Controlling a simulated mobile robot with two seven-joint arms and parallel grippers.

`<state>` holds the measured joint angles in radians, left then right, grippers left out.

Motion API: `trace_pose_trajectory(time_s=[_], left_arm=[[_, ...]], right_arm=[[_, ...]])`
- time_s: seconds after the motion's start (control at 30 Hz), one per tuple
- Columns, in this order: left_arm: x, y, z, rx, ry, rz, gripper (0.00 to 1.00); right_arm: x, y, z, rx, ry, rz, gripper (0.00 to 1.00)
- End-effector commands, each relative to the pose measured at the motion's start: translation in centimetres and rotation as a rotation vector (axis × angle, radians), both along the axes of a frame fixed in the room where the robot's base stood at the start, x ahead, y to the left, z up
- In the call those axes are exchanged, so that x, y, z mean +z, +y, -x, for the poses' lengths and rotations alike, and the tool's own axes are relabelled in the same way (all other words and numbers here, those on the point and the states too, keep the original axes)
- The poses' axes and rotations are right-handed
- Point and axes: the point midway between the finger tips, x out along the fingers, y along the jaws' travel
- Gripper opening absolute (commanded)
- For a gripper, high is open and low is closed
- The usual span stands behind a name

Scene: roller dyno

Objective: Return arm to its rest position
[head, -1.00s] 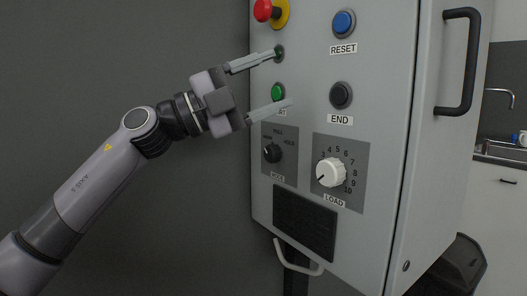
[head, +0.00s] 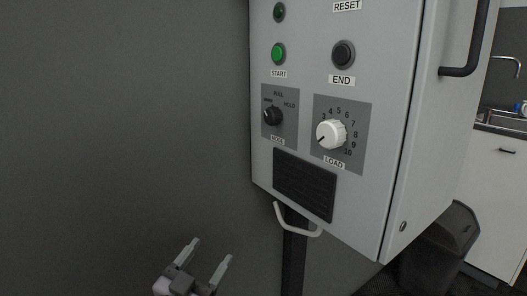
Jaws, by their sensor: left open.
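My left gripper (head: 207,254) is low in the head view, just left of the bottom middle, with its two pale fingers pointing up and apart. It is open and empty, below and to the left of the grey control cabinet (head: 388,120), touching nothing. The rest of the left arm is below the picture. On the cabinet front are the green START button (head: 278,53), the black END button (head: 343,54), the black MODE knob (head: 272,116) and the white LOAD dial (head: 331,134). My right gripper is not in the picture.
A pale bent handle (head: 297,224) sticks out under the cabinet, beside its dark post (head: 293,262). A black bin (head: 440,248) and a counter with a sink (head: 503,120) stand at the right. The dark wall side at left is clear.

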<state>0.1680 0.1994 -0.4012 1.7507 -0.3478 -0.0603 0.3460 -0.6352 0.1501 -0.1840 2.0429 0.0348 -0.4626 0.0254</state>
Motion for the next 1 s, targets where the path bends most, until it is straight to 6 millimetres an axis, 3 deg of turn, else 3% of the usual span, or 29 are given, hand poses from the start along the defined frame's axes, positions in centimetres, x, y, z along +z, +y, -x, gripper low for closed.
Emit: trace_pose_trajectory(time_s=[0.03,0.1,0.3,0.4,0.6,0.73,0.8,1.0], left_arm=[[-2.6,0.7,1.3,0.024,0.073,0.013,0.7],[-5.7,1.7,3.1,0.057,0.167,0.023,0.7],[-13.9,4.2,9.4,0.135,0.437,0.04,0.7],[-17.3,5.4,13.0,0.164,0.567,0.037,0.7],[-22.0,7.0,20.1,0.202,0.787,0.03,0.7],[-24.2,7.8,24.5,0.216,0.915,0.021,0.7],[-21.5,7.8,23.8,0.217,0.894,0.019,0.7],[-17.9,8.2,24.0,0.224,0.889,0.01,0.7]], right_arm=[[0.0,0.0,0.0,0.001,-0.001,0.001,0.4],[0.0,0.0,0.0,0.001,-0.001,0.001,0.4],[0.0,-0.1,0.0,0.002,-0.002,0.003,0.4],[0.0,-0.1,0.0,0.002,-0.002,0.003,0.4],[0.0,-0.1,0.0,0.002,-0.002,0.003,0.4],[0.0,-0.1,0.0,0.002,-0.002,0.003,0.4],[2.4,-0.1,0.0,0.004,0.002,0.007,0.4],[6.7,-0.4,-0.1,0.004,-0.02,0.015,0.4]])
